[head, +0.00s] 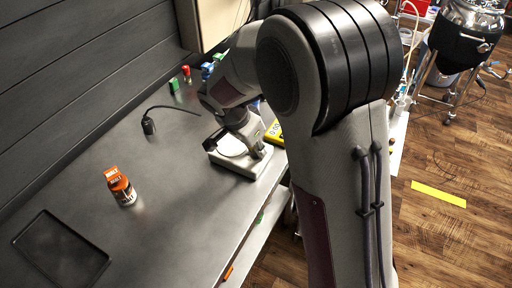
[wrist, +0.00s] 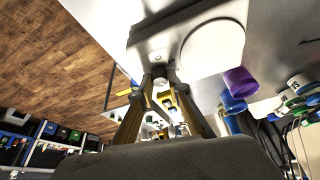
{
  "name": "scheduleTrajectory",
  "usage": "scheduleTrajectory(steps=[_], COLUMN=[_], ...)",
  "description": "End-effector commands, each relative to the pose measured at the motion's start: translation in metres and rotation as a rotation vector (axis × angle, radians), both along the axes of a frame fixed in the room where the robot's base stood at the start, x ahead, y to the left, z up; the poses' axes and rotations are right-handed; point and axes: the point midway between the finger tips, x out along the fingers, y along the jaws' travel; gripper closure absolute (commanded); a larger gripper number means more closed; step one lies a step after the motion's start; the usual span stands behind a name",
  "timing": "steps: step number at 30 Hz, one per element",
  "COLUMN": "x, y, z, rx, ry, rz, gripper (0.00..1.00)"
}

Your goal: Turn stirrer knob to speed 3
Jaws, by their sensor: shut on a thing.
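The stirrer (head: 254,169) is a pale grey unit with a round white top plate (head: 231,144), near the bench's front edge in the head view. In the wrist view its underside-tilted body (wrist: 150,45) and white plate (wrist: 213,48) fill the top. The small dark knob (wrist: 160,72) is on the stirrer's front face. My gripper (wrist: 161,80) is shut on the knob, with its two fingertips at either side of it. In the head view my arm hides part of the stirrer and the knob. The knob's speed marking cannot be read.
An orange-labelled bottle (head: 121,187), a black cylinder with a cable (head: 149,126) and a dark tray (head: 60,250) are on the bench. A yellow object (head: 275,133) is beside the stirrer. A purple cup (wrist: 240,82) shows in the wrist view. The bench's middle is clear.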

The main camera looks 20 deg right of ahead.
Motion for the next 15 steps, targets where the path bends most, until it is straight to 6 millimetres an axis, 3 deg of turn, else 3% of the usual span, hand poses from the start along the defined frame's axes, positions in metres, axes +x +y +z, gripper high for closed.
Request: scheduleTrajectory(steps=[15], x=[0.001], y=[0.0009], z=[-0.0003], rx=[0.001], ry=[0.001], rz=[-0.179], gripper=[1.0])
